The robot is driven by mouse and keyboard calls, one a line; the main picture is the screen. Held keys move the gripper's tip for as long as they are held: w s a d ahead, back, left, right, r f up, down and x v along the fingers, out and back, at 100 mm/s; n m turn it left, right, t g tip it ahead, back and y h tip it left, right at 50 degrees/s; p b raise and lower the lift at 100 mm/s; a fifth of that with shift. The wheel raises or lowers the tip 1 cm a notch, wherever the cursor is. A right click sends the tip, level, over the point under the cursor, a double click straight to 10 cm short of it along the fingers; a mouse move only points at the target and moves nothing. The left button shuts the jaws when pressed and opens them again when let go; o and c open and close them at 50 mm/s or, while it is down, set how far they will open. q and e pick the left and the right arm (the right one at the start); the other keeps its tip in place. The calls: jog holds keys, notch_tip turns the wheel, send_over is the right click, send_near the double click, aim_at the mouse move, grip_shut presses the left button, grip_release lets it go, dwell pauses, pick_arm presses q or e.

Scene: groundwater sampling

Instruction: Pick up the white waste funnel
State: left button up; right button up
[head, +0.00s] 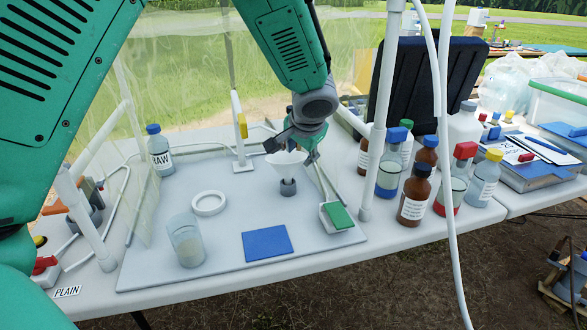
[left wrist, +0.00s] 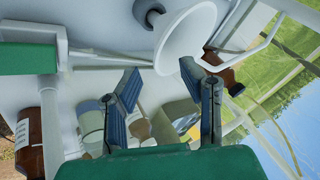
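The white waste funnel (head: 287,160) stands upright in a small grey holder (head: 288,187) on the board. In the left wrist view the funnel (left wrist: 186,38) shows its round white cone just beyond my fingertips. My left gripper (head: 292,143) is at the funnel's upper rim, coming from behind and above. In the left wrist view its two fingers (left wrist: 160,68) are spread apart with nothing clearly between them. Whether a finger touches the funnel, I cannot tell. My right gripper is not in view.
A white ring (head: 209,203), a clear beaker (head: 186,241) and a blue pad (head: 267,243) lie nearby on the board. A green-topped block (head: 338,217) is at right. Several bottles (head: 414,195) stand beyond a white post (head: 380,120). A RAW bottle (head: 160,152) stands at left.

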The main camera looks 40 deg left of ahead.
aim_at(296, 171)
pick_arm(q)
jog(key=a+f, duration=0.1)
jog(key=w+a+f, duration=0.1)
jog(key=a+f, duration=0.2)
jog(key=shift+w+b, duration=0.25)
jog(key=shift+b, duration=0.05)
jog(key=shift+d, duration=0.3)
jog(key=d+f, duration=0.1)
jog(key=d+f+b, duration=0.1)
jog(key=shift+w+f, duration=0.3)
jog(key=shift+w, duration=0.1)
jog(key=shift+w+a+f+b, duration=0.35)
jog(key=shift+a+f, duration=0.55)
jog(key=shift+a, duration=0.8)
jog(key=shift+s+a, duration=0.1)
jog(key=shift+a, duration=0.05)
jog(key=shift+c, duration=0.3)
jog(key=c, duration=0.6)
jog(key=shift+d, duration=0.5)
grip_shut()
jog(key=shift+d+r, duration=0.2)
jog(key=shift+d, duration=0.3)
jog(key=shift+a, duration=0.35)
jog(key=shift+a+r, duration=0.1)
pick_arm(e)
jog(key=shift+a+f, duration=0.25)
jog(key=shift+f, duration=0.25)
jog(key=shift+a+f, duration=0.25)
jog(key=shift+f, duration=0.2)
